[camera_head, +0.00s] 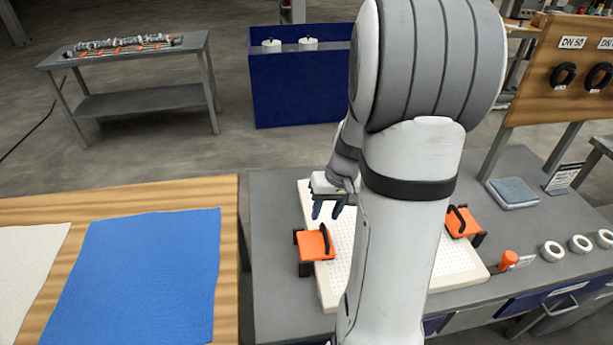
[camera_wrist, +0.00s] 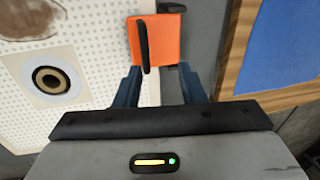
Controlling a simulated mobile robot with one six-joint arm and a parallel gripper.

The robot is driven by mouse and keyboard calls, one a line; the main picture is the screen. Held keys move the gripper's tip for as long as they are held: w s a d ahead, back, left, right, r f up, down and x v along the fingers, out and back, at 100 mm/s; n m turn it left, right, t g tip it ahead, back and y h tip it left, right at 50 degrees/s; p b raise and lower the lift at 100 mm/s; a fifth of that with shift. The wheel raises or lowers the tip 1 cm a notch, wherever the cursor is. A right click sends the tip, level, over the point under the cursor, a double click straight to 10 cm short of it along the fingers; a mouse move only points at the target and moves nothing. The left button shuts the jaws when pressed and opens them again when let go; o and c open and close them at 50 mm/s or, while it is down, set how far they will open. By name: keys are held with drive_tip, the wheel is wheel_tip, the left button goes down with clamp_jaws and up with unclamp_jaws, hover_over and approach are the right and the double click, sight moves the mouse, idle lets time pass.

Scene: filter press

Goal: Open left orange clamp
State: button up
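The left orange clamp (camera_head: 314,243) sits at the left edge of the white perforated plate (camera_head: 326,283), with a black handle on its top. In the wrist view the orange clamp (camera_wrist: 170,38) lies just ahead of my gripper (camera_wrist: 160,75), between the lines of its two fingers. The fingers are apart with nothing between their tips; the black handle reaches down toward them. In the head view my gripper (camera_head: 328,211) is above the plate, a little beyond the clamp.
A wooden table with a blue cloth (camera_head: 145,275) stands left of the grey bench (camera_head: 268,215). A round port (camera_wrist: 50,80) shows on the plate.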

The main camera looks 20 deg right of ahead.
sight(325, 231)
drive_tip(key=shift+m, duration=0.3)
drive_tip(key=b+x, duration=0.2)
drive_tip(key=x, duration=0.1)
drive_tip(key=d+b+x, duration=0.1)
drive_tip(key=b+x, duration=0.1)
drive_tip(key=x, duration=0.1)
drive_tip(key=d+b+x, duration=0.1)
drive_tip(key=b+x, duration=0.1)
drive_tip(key=x, duration=0.2)
drive_tip(key=shift+w+d+f, duration=0.15)
drive_tip(key=shift+w+f, duration=0.1)
drive_tip(key=shift+f, duration=0.05)
drive_tip(key=c, duration=0.7)
